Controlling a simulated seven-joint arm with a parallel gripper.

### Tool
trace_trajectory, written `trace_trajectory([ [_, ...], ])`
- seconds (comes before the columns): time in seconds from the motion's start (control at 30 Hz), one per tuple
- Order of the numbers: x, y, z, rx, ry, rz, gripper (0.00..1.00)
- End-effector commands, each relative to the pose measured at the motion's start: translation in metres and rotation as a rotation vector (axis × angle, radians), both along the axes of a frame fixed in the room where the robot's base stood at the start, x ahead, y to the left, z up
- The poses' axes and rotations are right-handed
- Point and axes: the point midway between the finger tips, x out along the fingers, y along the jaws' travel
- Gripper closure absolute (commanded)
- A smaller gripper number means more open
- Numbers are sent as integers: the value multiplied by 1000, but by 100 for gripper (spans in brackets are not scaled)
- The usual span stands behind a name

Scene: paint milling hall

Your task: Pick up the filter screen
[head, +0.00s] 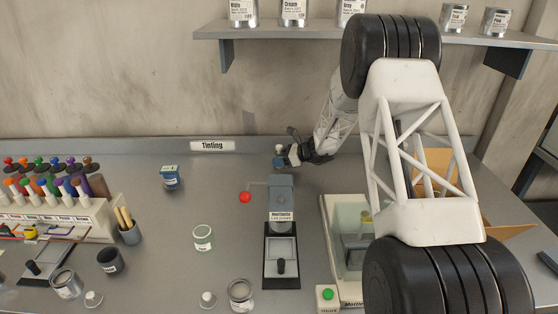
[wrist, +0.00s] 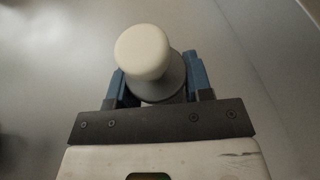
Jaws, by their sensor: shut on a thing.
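My gripper (head: 281,161) is at the back of the bench, just behind the grey machine (head: 282,190). In the wrist view its blue fingers (wrist: 159,84) are shut on a grey round piece with a white knob (wrist: 143,53). The white knob also shows small in the head view (head: 279,148), above the fingers. The lower part of this piece is hidden by the fingers and the gripper body. I cannot tell from its look whether it is the filter screen. No mesh or screen face shows clearly in either view.
A red ball-ended lever (head: 245,197) sticks out left of the machine. Two similar white-knobbed pieces stand at the front, one left (head: 93,299) and one nearer the middle (head: 208,299). A blue-labelled can (head: 170,178) stands left. A glass-sided case (head: 347,225) stands right.

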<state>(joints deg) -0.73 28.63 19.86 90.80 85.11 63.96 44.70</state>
Motion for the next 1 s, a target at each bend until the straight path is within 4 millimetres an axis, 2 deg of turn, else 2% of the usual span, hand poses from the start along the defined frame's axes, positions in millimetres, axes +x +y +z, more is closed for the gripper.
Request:
trace_trajectory([
  [0.27, 0, 0, 10, 0, -1, -1, 84],
  [0.53, -2, 0, 38, 1, -2, -1, 84],
  [1.0, -70, -13, 43, 0, 0, -1, 84],
])
